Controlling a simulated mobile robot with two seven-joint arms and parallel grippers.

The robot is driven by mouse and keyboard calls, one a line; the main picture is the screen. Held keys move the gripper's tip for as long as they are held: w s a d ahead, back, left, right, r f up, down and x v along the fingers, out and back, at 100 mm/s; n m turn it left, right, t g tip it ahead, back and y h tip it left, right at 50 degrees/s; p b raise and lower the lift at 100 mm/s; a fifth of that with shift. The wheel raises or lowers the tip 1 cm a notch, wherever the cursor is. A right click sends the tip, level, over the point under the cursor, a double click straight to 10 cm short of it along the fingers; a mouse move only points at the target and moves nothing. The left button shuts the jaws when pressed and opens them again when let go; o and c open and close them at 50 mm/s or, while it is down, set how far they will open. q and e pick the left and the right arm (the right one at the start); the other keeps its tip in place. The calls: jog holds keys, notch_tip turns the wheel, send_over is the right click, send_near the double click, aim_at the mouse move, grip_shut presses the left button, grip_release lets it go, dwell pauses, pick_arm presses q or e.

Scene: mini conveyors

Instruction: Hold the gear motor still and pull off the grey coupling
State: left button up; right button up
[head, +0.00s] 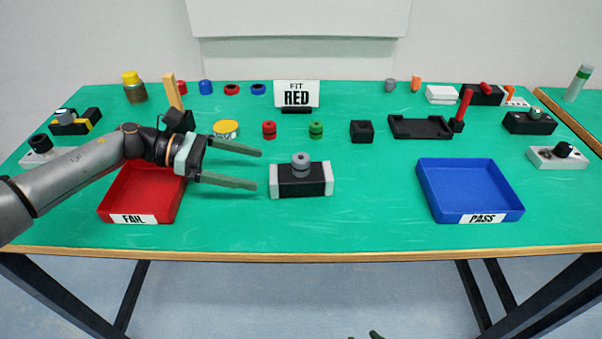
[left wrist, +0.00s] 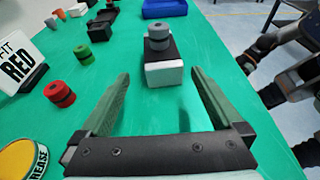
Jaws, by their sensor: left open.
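The gear motor (head: 301,183) is a black block with white ends, lying on the green table at the middle front. The grey coupling (head: 300,165) stands upright on top of it. My left gripper (head: 259,169) is open and empty, just left of the motor, its fingers pointing toward it. In the left wrist view the motor's white end (left wrist: 164,74) faces me beyond the fingertips (left wrist: 160,80), with the coupling (left wrist: 158,36) on top.
A red FAIL tray (head: 118,203) lies under my left arm; a blue PASS tray (head: 428,190) is at right. Red (head: 269,130) and green (head: 316,130) couplings, a black block (head: 362,132) and a FIT RED sign (head: 297,94) stand behind. Table beside the motor is clear.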

aim_at(271, 172)
pick_arm(q)
jog(key=shift+s+d, duration=0.1)
jog(key=shift+d, duration=0.25)
jog(key=x, duration=0.4)
jog(key=shift+d+f+p, duration=0.15)
jog(key=shift+d+p, duration=0.25)
jog(key=b+x, duration=0.1)
jog(key=x, duration=0.2)
jog(key=shift+f, duration=0.25)
jog(key=shift+d+b, duration=0.3)
jog(key=shift+b, duration=0.05)
jog(key=shift+d, duration=0.35)
pick_arm(e)
jog(key=shift+d+f, duration=0.1)
jog(key=shift+f, duration=0.25)
pick_arm(q)
jog(key=c, duration=0.9)
jog(key=shift+c, duration=0.2)
pick_arm(e)
jog(key=shift+s, duration=0.1)
pick_arm(q)
jog(key=shift+s+f, duration=0.1)
jog(key=shift+f, duration=0.3)
pick_arm(e)
jog(key=shift+f, duration=0.15)
